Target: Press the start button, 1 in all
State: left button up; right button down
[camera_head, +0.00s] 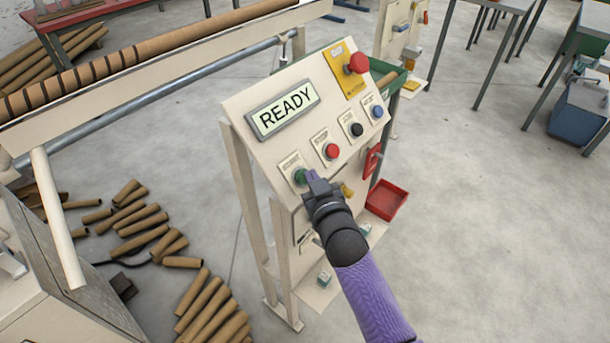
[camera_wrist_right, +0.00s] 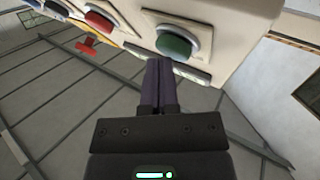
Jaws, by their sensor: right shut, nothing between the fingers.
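The control panel (camera_head: 250,135) is a cream slanted box on legs, and its display (camera_head: 284,109) reads READY. The green start button (camera_head: 299,177) is the lowest-left of a row on the panel. It also shows in the right wrist view (camera_wrist_right: 174,45). My right gripper (camera_head: 312,177) is shut and empty, with its fingertips close to the green button's lower right side. In the right wrist view the fingertips (camera_wrist_right: 159,62) point at the button's lower edge. I cannot tell whether they touch it. My left gripper is not in view.
Red (camera_head: 331,151), black (camera_head: 356,129) and blue (camera_head: 377,111) buttons follow up the row. A red emergency knob (camera_head: 357,63) on a yellow plate is at the top. A red tray (camera_head: 386,199) sits to the right. Cardboard tubes (camera_head: 140,222) lie on the floor at left.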

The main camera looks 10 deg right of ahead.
jog(key=shift+w+a+f, duration=0.15)
jog(key=shift+f, duration=0.05)
dwell(0.6)
jog(key=shift+s+d+r+p, duration=0.4)
jog(key=shift+s+r+p, duration=0.15)
jog(key=shift+p, duration=0.2)
jog(key=shift+w, duration=0.1)
jog(key=shift+r, duration=0.1)
